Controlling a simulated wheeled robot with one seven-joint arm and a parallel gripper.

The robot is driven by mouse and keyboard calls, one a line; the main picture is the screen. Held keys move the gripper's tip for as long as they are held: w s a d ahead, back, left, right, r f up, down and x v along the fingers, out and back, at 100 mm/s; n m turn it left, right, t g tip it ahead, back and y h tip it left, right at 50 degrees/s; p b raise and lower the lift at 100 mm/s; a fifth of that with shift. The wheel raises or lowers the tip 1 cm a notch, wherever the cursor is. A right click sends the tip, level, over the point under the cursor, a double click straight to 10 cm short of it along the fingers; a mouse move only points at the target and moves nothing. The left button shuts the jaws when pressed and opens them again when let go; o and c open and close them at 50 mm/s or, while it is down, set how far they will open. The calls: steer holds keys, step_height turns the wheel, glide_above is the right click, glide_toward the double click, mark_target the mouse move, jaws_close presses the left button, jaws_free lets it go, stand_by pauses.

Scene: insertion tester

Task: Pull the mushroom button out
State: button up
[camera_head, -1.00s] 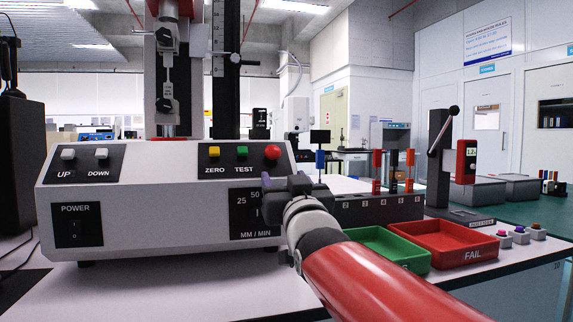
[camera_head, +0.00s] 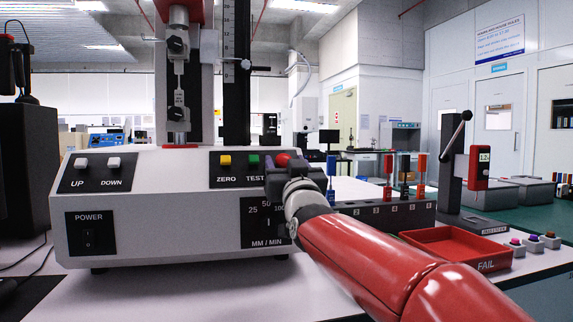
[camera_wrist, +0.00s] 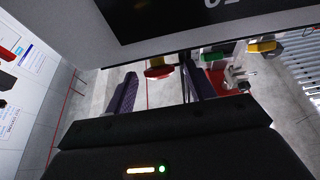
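The red mushroom button (camera_head: 283,158) is at the right end of the tester's sloping control panel, right of the green TEST button (camera_head: 254,161) and yellow ZERO button (camera_head: 225,160). My gripper (camera_head: 286,173) is in front of it and hides its lower part. In the wrist view the red button (camera_wrist: 158,69) shows between the tips of my two dark purple fingers, which stand apart on either side of it. The gripper is open. I cannot tell whether either finger touches the button.
The tester (camera_head: 170,240) fills the left, with a speed dial panel below the buttons. A numbered rack (camera_head: 390,213) stands right of my gripper. A red FAIL tray (camera_head: 455,246) and a lever press (camera_head: 452,170) stand farther right.

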jaws_close()
steer(key=shift+s+r+b, duration=0.25)
steer(key=shift+s+b, duration=0.15)
steer(key=shift+b, duration=0.15)
steer(key=shift+d+r, duration=0.1)
steer(key=shift+r, duration=0.1)
steer(key=shift+o, duration=0.3)
jaws_free()
steer(key=b+v, duration=0.2)
steer(key=v, duration=0.6)
